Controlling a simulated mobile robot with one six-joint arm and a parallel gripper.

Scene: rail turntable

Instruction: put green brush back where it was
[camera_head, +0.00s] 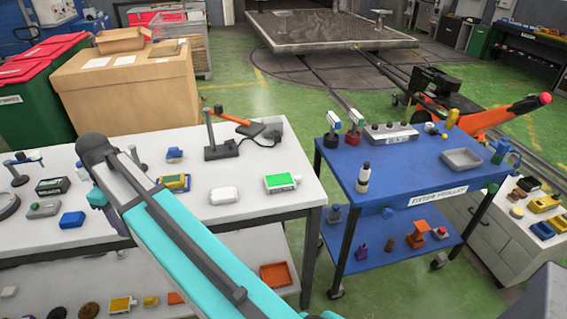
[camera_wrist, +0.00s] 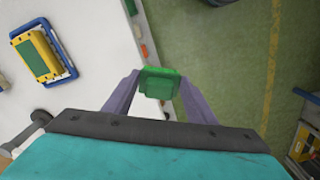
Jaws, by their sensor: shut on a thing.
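The green brush (camera_wrist: 160,83) is between the two purple fingers of my gripper (camera_wrist: 158,92) in the wrist view. My gripper is shut on it, and its green face points at the camera. In the wrist view the held brush is over the edge between the white bench top and the green floor. In the head view my teal arm reaches over the white workbench (camera_head: 235,200), and the purple of my gripper shows at its left near the bench. The brush is hidden behind my arm there.
A blue trolley (camera_head: 400,185) with several items stands to the right.

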